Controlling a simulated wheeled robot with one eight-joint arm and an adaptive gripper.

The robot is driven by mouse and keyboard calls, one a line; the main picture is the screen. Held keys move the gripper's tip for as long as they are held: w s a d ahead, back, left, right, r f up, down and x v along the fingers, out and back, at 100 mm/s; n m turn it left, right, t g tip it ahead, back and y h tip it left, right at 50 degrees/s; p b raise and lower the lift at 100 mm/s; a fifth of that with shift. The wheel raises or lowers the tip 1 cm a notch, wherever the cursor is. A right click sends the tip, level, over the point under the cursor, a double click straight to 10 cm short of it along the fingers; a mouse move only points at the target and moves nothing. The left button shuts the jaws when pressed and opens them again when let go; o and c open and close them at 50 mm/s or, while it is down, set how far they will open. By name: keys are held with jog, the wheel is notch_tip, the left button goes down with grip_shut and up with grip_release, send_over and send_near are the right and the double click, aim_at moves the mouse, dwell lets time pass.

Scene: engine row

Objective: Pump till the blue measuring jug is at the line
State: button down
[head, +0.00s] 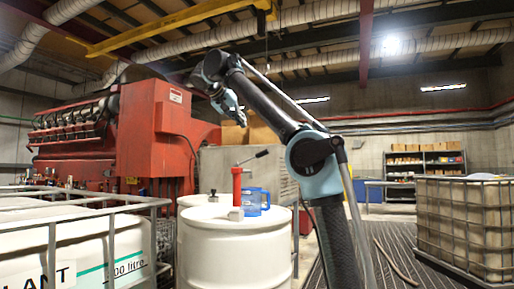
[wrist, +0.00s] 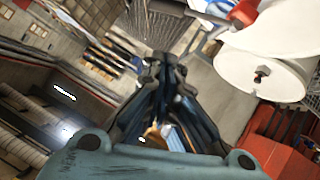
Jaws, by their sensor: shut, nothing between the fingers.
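A blue see-through measuring jug (head: 257,200) stands on the white drum (head: 235,250), just right of the red hand pump (head: 237,190). The pump's dark lever (head: 252,158) points up and to the right. The jug's level and line are too small to read. My gripper (head: 241,120) is shut and empty, in the air above and slightly left of the lever, apart from it. In the wrist view my gripper (wrist: 162,62) points away from the pump; a red part of the pump (wrist: 243,14) and a blue patch of the jug (wrist: 216,9) show at the top edge.
A white tank in a metal frame (head: 90,235) stands at the front left, with a red engine (head: 155,130) behind it. A caged tank (head: 465,220) stands at the right. Shelves (head: 425,165) line the back wall. Dark ribbed matting (head: 400,250) covers the floor at right, with a hose on it.

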dwell(0.3)
jog(key=s+f+x, duration=0.2)
jog(key=x, duration=1)
jog(key=shift+w+d+f, duration=0.3)
jog(key=shift+w+d, duration=0.05)
jog(key=shift+d, duration=0.05)
